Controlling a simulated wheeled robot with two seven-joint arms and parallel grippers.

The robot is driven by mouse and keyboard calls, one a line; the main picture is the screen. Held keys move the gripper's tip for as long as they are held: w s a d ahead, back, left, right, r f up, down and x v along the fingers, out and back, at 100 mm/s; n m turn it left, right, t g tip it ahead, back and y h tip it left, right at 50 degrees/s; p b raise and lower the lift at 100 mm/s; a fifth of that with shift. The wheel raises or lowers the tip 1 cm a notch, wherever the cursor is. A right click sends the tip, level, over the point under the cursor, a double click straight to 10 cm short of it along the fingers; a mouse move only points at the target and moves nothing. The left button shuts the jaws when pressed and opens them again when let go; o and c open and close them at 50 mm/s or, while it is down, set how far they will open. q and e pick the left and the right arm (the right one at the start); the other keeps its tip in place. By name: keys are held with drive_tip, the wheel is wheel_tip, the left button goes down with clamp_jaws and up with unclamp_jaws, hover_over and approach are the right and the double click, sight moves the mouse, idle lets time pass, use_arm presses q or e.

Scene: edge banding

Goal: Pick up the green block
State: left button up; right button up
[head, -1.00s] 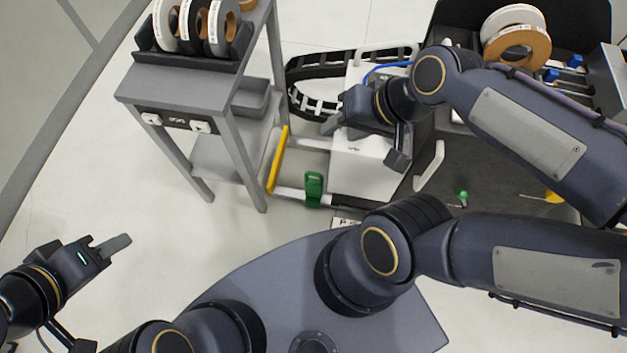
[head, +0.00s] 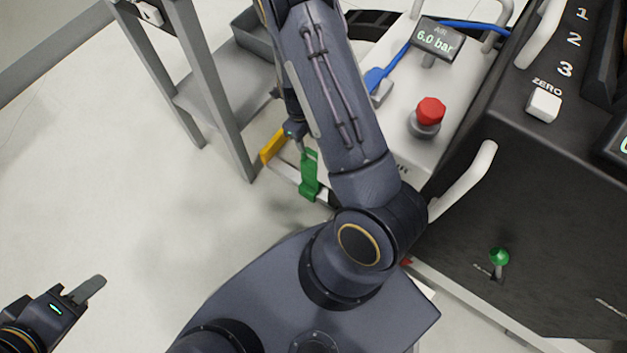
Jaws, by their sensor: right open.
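The green block (head: 309,180) is an upright green piece on a pale rail low on the floor, left of the white machine. My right arm reaches down over the machine's left side. My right gripper (head: 303,148) is open at the block's upper end, its fingers mostly hidden behind my arm. I cannot tell whether the fingers touch the block. My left gripper (head: 88,289) is far off at the lower left, over bare floor. It holds nothing that I can see, and its finger gap is unclear.
A yellow bar (head: 272,148) lies just left of the block. A grey stand (head: 220,95) rises at the upper left. The white machine (head: 395,125) has a red button (head: 430,112). A black cabinet (head: 560,210) with a green-knobbed lever (head: 499,257) is at right. The left floor is clear.

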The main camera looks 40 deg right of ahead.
sight(311, 151)
drive_tip(key=f+b, duration=0.1)
drive_tip(key=f, duration=0.1)
drive_tip(key=s+f+b, duration=0.1)
drive_tip(key=f, duration=0.1)
drive_tip(key=f+b, duration=0.1)
drive_tip(key=f, duration=0.2)
drive_tip(key=shift+s+d+b, duration=0.3)
drive_tip(key=shift+s+b, duration=0.05)
drive_tip(key=shift+b, duration=0.05)
drive_tip(key=shift+c, duration=0.2)
clamp_jaws()
